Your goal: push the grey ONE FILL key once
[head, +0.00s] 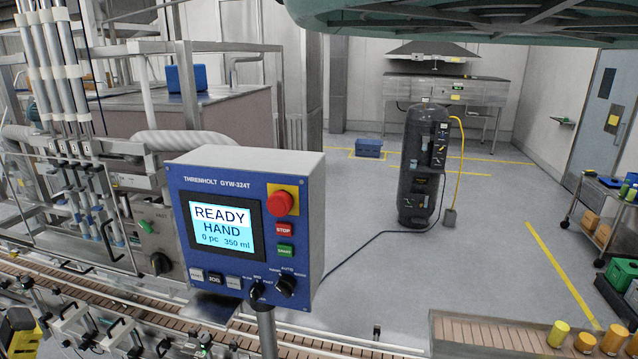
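A row of small keys sits below the screen: a pale left key (196,274), a darker middle key (215,278) and a light grey right key (233,283). Their labels are too small to read surely, so I cannot tell which is ONE FILL. No key is covered. My gripper is not in view.
A red emergency button (281,201), a red STOP key (284,230) and a green key (285,250) are right of the screen. Two black rotary knobs (286,284) (257,290) sit below. A conveyor (130,298) runs beneath. Open floor (470,240) lies to the right.

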